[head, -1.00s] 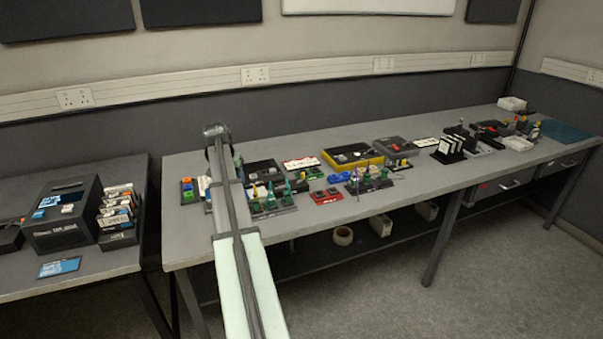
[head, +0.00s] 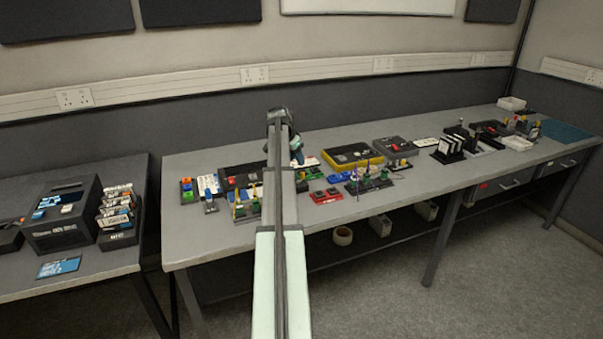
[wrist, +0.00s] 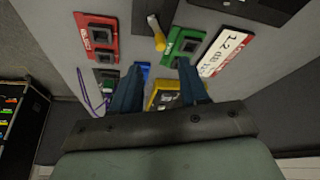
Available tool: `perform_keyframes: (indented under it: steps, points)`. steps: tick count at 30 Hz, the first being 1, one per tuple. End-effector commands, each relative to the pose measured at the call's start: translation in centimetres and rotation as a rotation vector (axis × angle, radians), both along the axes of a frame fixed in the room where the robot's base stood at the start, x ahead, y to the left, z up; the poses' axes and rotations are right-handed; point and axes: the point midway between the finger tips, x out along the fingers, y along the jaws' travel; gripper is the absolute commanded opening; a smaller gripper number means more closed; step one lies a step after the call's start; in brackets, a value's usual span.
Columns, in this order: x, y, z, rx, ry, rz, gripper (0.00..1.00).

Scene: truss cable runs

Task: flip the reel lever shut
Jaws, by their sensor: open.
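My gripper (head: 298,155) is over the middle of the long bench in the head view, partly behind my own arm. In the wrist view its two blue fingers (wrist: 158,82) are apart with nothing held between them. Beyond the fingertips is a black fixture with a yellow-tipped handle (wrist: 158,38). I cannot tell whether this is the reel lever, and no reel can be made out clearly. A green block (wrist: 183,46) and a red block (wrist: 97,38) lie on either side of that fixture. A yellow block (wrist: 163,95) shows partly between the fingers.
A yellow-edged black case (head: 352,158) stands right of my gripper. A fixture with green parts (head: 370,183) and a red plate (head: 326,196) are nearby. A white label plate (wrist: 228,47) lies right in the wrist view. The bench's front left (head: 200,245) is clear.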

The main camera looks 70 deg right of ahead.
Motion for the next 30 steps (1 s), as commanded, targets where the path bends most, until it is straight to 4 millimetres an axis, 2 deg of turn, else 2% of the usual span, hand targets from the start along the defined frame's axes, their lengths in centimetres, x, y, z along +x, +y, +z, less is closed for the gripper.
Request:
perform_keyframes:
  steps: [3,9,15,21,30]
  points:
    - [-0.3,-0.8,-2.1,0.001,0.001,0.001,0.44]
    - [-0.7,-2.0,-5.1,0.001,0.0,0.002,0.44]
    - [-1.1,-2.8,-7.2,0.0,0.001,0.002,0.44]
    - [-1.2,-3.1,-8.0,-0.001,-0.001,0.002,0.44]
    - [-1.2,-3.1,-8.1,-0.001,-0.001,0.002,0.43]
